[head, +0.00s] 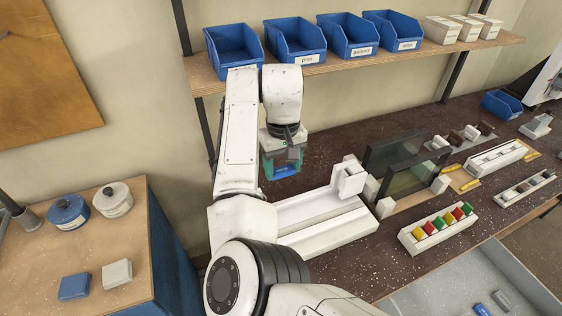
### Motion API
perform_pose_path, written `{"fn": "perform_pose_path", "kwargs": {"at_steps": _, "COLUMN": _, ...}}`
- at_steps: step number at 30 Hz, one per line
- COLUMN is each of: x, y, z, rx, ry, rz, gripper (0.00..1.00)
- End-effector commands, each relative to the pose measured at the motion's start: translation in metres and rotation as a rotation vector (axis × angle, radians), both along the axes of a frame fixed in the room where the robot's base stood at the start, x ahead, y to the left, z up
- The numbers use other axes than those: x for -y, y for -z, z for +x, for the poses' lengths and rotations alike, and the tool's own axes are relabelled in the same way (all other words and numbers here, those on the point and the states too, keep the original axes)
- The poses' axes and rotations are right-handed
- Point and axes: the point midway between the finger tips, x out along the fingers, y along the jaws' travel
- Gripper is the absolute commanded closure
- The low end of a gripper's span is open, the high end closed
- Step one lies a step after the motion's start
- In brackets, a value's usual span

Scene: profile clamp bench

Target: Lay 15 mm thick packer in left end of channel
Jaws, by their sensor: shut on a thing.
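My gripper (284,152) points down over the dark bench, behind the left part of the channel. It is shut on a blue block (287,172), whose lower part shows below the fingers; its thickness cannot be read from here. I take this block to be the packer. The long white channel (335,227) lies on the bench, its left end partly hidden by my arm. The blue block is apart from the channel, up and left of its middle in the picture. A white clamp-like block (349,179) stands at the channel's right end.
Dark upright panels (395,155) stand right of the channel. A white rack (436,229) of coloured pieces lies in front of them. A shelf (360,58) with blue bins runs above. A blue block (74,286) and a pale block (117,273) lie on the left cabinet.

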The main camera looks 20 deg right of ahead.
Motion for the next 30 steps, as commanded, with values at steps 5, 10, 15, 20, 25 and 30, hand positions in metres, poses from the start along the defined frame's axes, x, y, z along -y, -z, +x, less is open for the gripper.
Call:
{"fn": "perform_pose_path", "kwargs": {"at_steps": 5, "x": 0.0, "y": 0.017, "z": 0.0, "rx": -0.001, "ry": 0.0, "rz": 0.002, "gripper": 0.66}}
{"fn": "perform_pose_path", "kwargs": {"at_steps": 10, "x": 0.0, "y": 0.032, "z": 0.0, "rx": 0.0, "ry": -0.001, "rz": 0.0, "gripper": 0.66}}
{"fn": "perform_pose_path", "kwargs": {"at_steps": 15, "x": 0.0, "y": 0.043, "z": 0.0, "rx": -0.001, "ry": -0.001, "rz": -0.001, "gripper": 0.66}}
{"fn": "perform_pose_path", "kwargs": {"at_steps": 20, "x": 0.0, "y": 0.054, "z": 0.0, "rx": -0.001, "ry": -0.001, "rz": 0.0, "gripper": 0.66}}
{"fn": "perform_pose_path", "kwargs": {"at_steps": 25, "x": 0.0, "y": 0.058, "z": 0.0, "rx": -0.001, "ry": -0.001, "rz": 0.0, "gripper": 0.66}}
{"fn": "perform_pose_path", "kwargs": {"at_steps": 30, "x": 0.0, "y": 0.058, "z": 0.0, "rx": -0.001, "ry": 0.0, "rz": 0.0, "gripper": 0.66}}
